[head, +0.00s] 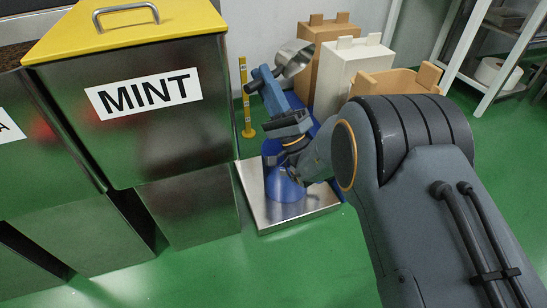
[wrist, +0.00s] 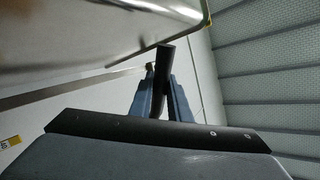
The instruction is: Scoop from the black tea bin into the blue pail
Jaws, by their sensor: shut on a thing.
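My gripper (head: 262,80) is shut on the dark handle (wrist: 163,62) of a metal scoop (head: 295,62). The scoop is raised, and its steel underside or side (wrist: 90,30) fills the upper left of the wrist view. Its contents cannot be seen. The blue pail (head: 287,187) stands on a low steel platform (head: 262,217) in the head view, partly hidden behind my arm. The scoop appears above and behind the pail in the picture; their exact alignment is unclear. A bin at the left edge shows only a label ending in A (head: 6,126); its full name is out of view.
A steel MINT bin (head: 190,130) with a yellow lid (head: 130,25) stands left of the platform. Brown and white cartons (head: 352,72) stand behind my arm. A yellow post (head: 245,100) rises by the wall. A rack (head: 490,50) is at the upper right. Green floor is clear in front.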

